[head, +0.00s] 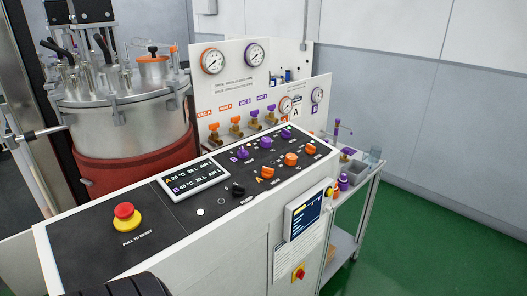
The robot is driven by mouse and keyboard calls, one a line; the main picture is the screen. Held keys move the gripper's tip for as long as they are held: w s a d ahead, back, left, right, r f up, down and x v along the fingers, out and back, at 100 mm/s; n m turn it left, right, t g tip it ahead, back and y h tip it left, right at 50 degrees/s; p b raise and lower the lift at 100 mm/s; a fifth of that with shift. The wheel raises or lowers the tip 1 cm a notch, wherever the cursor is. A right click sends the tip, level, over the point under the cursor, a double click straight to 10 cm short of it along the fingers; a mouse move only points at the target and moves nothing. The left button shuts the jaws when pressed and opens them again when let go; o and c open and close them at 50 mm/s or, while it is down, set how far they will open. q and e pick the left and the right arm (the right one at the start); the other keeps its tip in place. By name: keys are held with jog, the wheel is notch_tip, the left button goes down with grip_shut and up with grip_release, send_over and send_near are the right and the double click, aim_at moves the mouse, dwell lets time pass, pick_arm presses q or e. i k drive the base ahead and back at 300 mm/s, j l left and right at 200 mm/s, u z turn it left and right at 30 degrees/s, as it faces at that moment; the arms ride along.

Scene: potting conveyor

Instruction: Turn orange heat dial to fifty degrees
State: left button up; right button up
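Three orange dials sit in a row on the sloped black control panel: a pointed one (267,172), a larger round middle one (291,159) and a far one (310,148). A display (194,178) on the panel reads about 28 °C for A and 40 °C for B. Neither gripper shows; only a dark rounded part, probably of my arm, shows at the bottom edge.
Purple dials (266,143) run behind the orange ones. A red emergency button (125,213) and a black knob (238,189) are on the panel. A steel tank (122,117) stands behind left, gauges (213,61) behind. A side shelf stands right; green floor beyond is clear.

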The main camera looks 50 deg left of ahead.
aim_at(291, 159)
jog(key=u, duration=1.65)
jog(key=z, duration=0.15)
